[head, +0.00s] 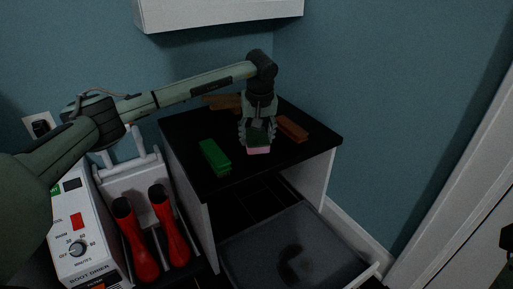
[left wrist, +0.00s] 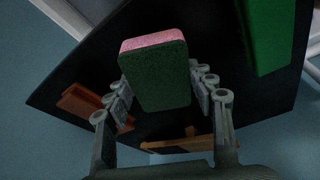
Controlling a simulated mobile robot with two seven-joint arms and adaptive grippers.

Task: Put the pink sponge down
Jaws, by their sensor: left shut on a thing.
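The pink sponge (head: 258,151) shows as a pink edge under my left gripper (head: 258,140) in the head view, over the black top (head: 190,132) of a small cabinet. In the left wrist view the sponge (left wrist: 157,72) has a dark green face and a pink end. My left gripper (left wrist: 163,108) is shut on it, with a finger on each side. I cannot tell whether the sponge touches the top. My right gripper is not clearly in view.
A green block-like item (head: 214,156) lies left of the gripper, a brown-orange item (head: 292,128) right of it, and a brown wooden item (head: 222,102) behind. Red boots (head: 170,228) on a boot dryer (head: 80,245) stand at left. A grey bin (head: 300,250) sits below.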

